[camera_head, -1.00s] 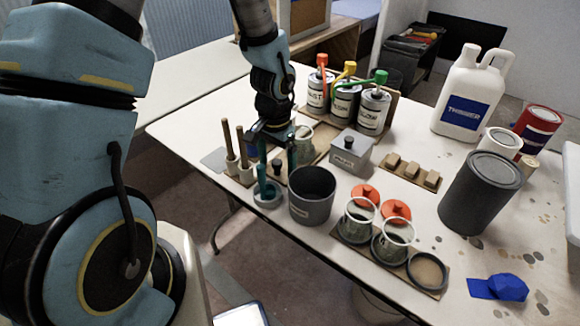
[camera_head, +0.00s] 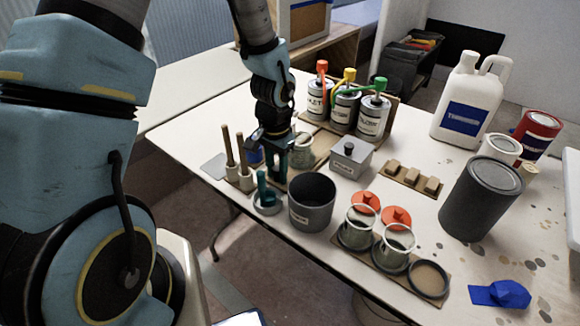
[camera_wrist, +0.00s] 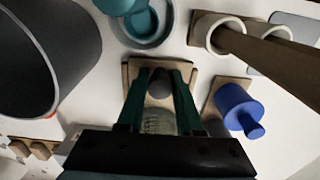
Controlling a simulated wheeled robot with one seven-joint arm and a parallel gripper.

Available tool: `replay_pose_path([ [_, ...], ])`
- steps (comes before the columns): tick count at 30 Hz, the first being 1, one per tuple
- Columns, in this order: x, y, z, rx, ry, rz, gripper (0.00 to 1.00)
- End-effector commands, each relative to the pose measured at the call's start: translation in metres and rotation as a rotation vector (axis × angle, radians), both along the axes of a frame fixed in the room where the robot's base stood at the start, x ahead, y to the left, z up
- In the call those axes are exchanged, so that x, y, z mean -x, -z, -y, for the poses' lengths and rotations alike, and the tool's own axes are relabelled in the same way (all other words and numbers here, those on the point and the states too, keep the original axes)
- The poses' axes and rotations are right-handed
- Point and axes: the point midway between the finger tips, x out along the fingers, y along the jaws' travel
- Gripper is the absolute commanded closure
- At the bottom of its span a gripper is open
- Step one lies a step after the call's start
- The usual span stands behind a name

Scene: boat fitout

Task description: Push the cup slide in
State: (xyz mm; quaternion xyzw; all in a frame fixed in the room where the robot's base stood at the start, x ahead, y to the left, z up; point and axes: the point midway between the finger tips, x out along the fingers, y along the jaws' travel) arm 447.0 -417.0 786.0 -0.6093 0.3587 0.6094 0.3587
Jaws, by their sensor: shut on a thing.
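The cup slide is a small wooden board (camera_wrist: 186,70) with a round dark grey knob (camera_wrist: 159,84) near its outer end. A clear glass cup (camera_wrist: 158,121) stands behind the knob, partly hidden by my gripper in the wrist view. The cup (camera_head: 303,152) also shows in the head view, in front of the pump cans. My gripper (camera_wrist: 160,80) points down, and its two green fingers are shut on the knob, one on each side. In the head view my gripper (camera_head: 275,172) hides the knob and most of the board.
Cans with red, yellow and green pumps (camera_head: 345,105) stand behind. A dark grey pot (camera_head: 312,203) and a teal-handled piece in a round dish (camera_head: 266,200) are in front. Wooden-handled tools in white holders (camera_head: 238,172) and a blue knob (camera_wrist: 238,106) are close beside my gripper.

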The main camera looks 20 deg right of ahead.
Motion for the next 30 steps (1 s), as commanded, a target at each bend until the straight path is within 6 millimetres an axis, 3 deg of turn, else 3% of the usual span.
replay_pose_path([
  [5, 0.0, 0.0, 0.0, 0.0, 0.0, 0.0, 0.96],
  [30, -0.021, 0.0, 0.037, 0.001, 0.0, 0.002, 0.96],
])
